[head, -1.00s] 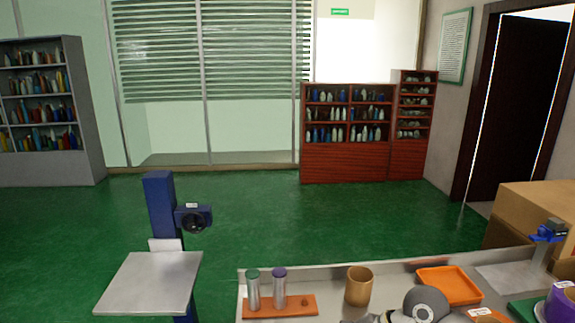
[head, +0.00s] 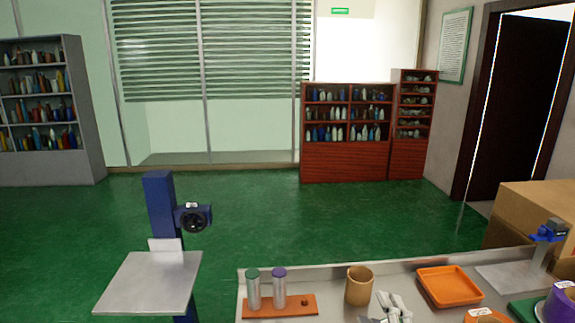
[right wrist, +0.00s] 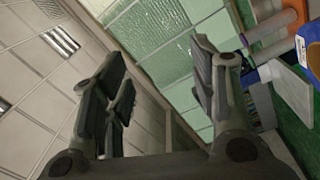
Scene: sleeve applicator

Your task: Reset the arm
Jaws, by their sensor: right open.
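My right gripper (head: 392,303) shows at the bottom edge of the head view, over the metal table and just right of a tan cup. It is empty. In the right wrist view its two dark fingers (right wrist: 160,78) stand wide apart with nothing between them, tilted up toward the ceiling and windows. My left gripper is not in view.
The metal table (head: 335,275) holds a tan cup (head: 359,286), an orange tray (head: 449,286) and an orange rack (head: 280,306) with two capped cylinders. A blue stand with a grey plate (head: 150,282) is at left. Cardboard boxes (head: 535,215) are at right.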

